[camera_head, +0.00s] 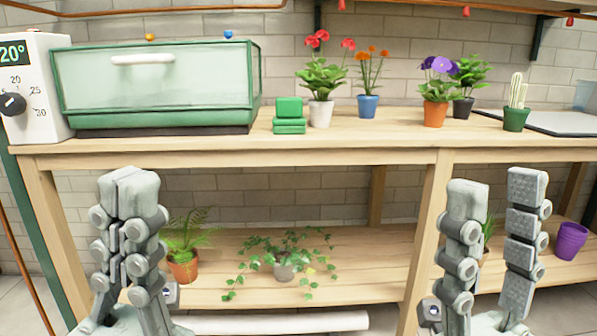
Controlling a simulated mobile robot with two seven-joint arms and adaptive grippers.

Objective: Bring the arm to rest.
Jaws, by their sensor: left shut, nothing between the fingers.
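My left gripper (128,176) stands upright at the lower left, in front of the bench, with its two fingers pressed together and nothing between them. My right gripper (497,187) stands upright at the lower right, in front of the bench. Its fingers are spread apart with a clear gap, and it holds nothing. Both grippers point up and hide parts of the lower shelf behind them. The arms below the grippers are mostly out of the picture.
The wooden bench (350,150) bears a green glass-sided propagator (160,90), a white thermostat box (38,110), green blocks (289,115), several potted flowers and a cactus (516,103). The lower shelf (365,262) holds a fern (187,237), a trailing ivy (285,258) and a purple pot (571,240).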

